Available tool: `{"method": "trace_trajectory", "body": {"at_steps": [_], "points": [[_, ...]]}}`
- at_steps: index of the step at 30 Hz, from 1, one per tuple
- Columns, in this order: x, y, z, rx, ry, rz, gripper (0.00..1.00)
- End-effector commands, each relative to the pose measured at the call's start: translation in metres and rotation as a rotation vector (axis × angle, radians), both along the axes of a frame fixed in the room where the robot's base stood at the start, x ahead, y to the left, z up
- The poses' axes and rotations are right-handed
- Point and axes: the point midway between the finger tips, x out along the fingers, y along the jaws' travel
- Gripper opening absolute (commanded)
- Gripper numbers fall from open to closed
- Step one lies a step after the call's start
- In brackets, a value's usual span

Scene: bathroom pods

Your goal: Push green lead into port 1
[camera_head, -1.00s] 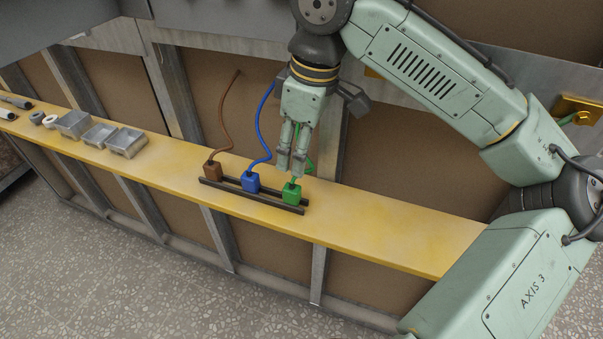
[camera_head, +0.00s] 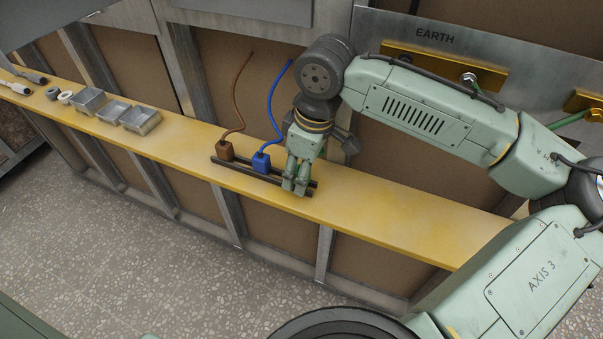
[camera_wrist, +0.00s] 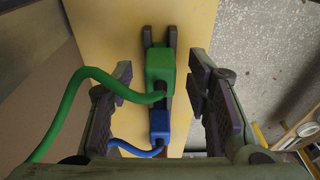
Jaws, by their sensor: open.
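The green lead shows in the wrist view as a green block plug (camera_wrist: 160,68) with a curved green cable (camera_wrist: 60,115). It sits in the dark two-rail rack (camera_wrist: 147,38) on the yellow shelf. My gripper (camera_wrist: 165,95) is open, with one finger on each side of the green plug and a gap to both. In the head view my gripper (camera_head: 294,188) is low over the right end of the rack (camera_head: 240,174) and hides the green plug. No label reading port 1 is visible; a panel marked EARTH (camera_head: 435,38) with a brass plate is at the back.
A blue plug (camera_head: 261,162) and a brown plug (camera_head: 225,151) with upright cables stand left of my gripper in the rack. Grey trays (camera_head: 115,110) and small rings (camera_head: 65,97) lie farther left. The yellow shelf (camera_head: 400,225) is clear to the right.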

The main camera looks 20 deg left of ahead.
Motion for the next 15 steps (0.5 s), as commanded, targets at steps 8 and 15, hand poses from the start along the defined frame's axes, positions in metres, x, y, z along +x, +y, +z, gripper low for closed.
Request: {"method": "trace_trajectory", "body": {"at_steps": [8,15], "points": [[0.0001,-0.0001,-0.0003,0.0,0.0,0.0,0.39],[0.0001,-0.0001,-0.0001,0.0,0.0,0.0,0.23]]}}
